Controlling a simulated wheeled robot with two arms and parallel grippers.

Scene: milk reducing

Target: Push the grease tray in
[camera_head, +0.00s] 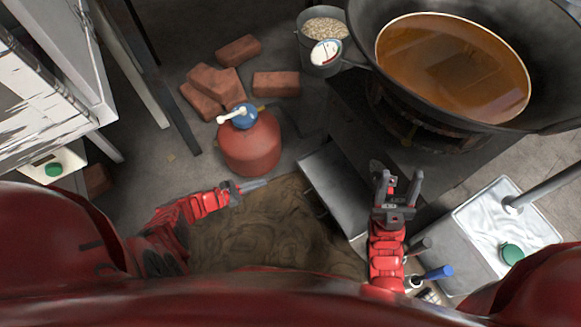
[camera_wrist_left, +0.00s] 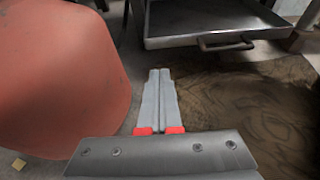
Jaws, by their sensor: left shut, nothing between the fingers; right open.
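The grease tray (camera_head: 332,192) is a grey metal drawer that sticks out from under the stove in the head view. In the left wrist view the tray (camera_wrist_left: 174,42) lies ahead at the top, its front wall and bar handle (camera_wrist_left: 226,46) facing me. My left gripper (camera_head: 262,183) is shut and empty, left of the tray and apart from it. Its closed fingers (camera_wrist_left: 160,74) point toward the tray front in the left wrist view. My right gripper (camera_head: 397,176) is open and empty, right of the tray, with its fingers up. It hides part of the stove side.
A red gas-bottle-like container (camera_head: 250,148) stands close beside my left gripper. Bricks (camera_head: 222,82) lie behind it. A wok of brown liquid (camera_head: 455,65) sits on the stove. A brown mat (camera_head: 270,235) covers the floor before the tray. A white-topped table (camera_head: 480,225) is at right.

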